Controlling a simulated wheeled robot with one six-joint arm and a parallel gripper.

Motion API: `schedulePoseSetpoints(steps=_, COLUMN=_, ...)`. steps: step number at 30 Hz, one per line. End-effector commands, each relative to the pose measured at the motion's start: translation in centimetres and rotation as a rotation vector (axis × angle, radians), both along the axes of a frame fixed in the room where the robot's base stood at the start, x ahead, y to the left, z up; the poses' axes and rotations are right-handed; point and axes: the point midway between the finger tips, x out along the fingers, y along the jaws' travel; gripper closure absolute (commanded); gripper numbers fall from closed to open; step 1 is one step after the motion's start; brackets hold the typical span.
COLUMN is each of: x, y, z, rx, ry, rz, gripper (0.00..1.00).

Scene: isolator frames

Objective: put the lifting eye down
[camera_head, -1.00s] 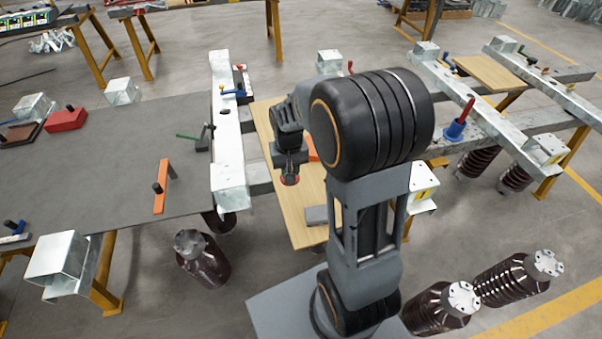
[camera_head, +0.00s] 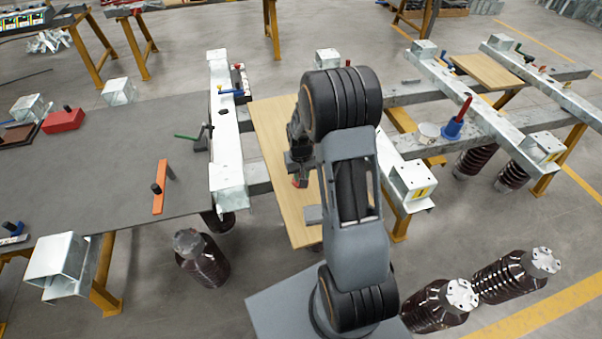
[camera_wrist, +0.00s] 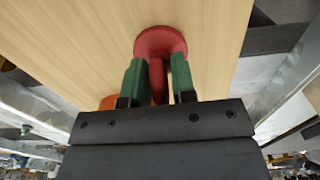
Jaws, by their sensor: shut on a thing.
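The red lifting eye (camera_wrist: 160,42) is between the green fingertips of my gripper (camera_wrist: 157,82) in the wrist view, its round end beyond the tips. My gripper is shut on its stem. In the head view my gripper (camera_head: 298,163) hangs over the pale wooden board (camera_head: 272,125), and a bit of the lifting eye (camera_head: 299,182) shows below it. The board (camera_wrist: 75,50) also fills the wrist view behind the eye. I cannot tell whether the eye touches the board.
An orange thing (camera_wrist: 108,102) lies on the board beside the eye, partly hidden by my gripper. A grey block (camera_head: 314,214) is near the board's front edge. Steel beams flank the board: one left (camera_head: 224,130), one right (camera_head: 393,165). The board's left part is clear.

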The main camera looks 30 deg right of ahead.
Motion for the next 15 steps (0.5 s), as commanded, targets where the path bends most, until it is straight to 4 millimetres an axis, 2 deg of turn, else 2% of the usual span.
schedulePoseSetpoints(steps=11, x=0.02, y=0.02, z=-0.47, rx=0.000, ry=-0.001, rz=0.000, gripper=1.00)
schedulePoseSetpoints(steps=12, x=0.01, y=0.02, z=-0.37, rx=0.000, ry=-0.001, rz=0.000, gripper=0.73)
schedulePoseSetpoints(steps=15, x=0.00, y=0.02, z=-0.34, rx=0.000, ry=-0.001, rz=0.000, gripper=0.63)
